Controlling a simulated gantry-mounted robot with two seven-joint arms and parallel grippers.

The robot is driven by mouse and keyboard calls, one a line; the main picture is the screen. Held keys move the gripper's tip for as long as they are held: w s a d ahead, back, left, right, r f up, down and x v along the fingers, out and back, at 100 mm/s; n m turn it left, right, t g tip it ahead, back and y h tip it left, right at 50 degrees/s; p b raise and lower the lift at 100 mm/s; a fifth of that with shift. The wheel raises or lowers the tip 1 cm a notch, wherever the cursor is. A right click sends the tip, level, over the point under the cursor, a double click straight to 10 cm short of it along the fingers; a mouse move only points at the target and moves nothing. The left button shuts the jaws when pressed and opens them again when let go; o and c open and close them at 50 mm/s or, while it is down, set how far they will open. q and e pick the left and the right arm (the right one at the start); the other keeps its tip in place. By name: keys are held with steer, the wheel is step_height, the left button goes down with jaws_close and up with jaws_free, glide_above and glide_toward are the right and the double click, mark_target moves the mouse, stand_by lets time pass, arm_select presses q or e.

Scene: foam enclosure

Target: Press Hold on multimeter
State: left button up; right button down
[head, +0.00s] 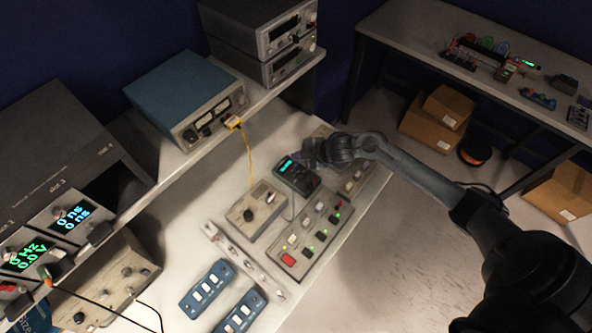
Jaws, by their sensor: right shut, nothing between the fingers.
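The multimeter (297,178) is a small dark device with a lit green display, lying on the white bench near the middle of the head view. My right arm reaches in from the right. My right gripper (303,157) is shut and empty, at the upper right edge of the multimeter, close above it. I cannot tell whether the fingertips touch it. The gripper and wrist cover part of the area beside its display, and the Hold button cannot be made out. My left gripper is not in view.
A switch panel (312,238) and a beige box (256,211) lie near the multimeter. Blue switch modules (207,288) sit at the front. A shelf carries a blue instrument (186,97) with a yellow cable (249,160). Cardboard boxes (434,122) stand on the floor at right.

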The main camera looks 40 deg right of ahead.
mark_target(296, 166)
step_height(296, 166, down, 2)
steer(key=shift+f+b, duration=0.15)
steer(key=shift+b, duration=0.35)
steer(key=shift+f, duration=0.1)
stand_by(0.5)
stand_by(0.8)
steer(key=shift+f, duration=0.1)
steer(key=shift+f, duration=0.3)
steer(key=shift+f, duration=0.15)
stand_by(0.8)
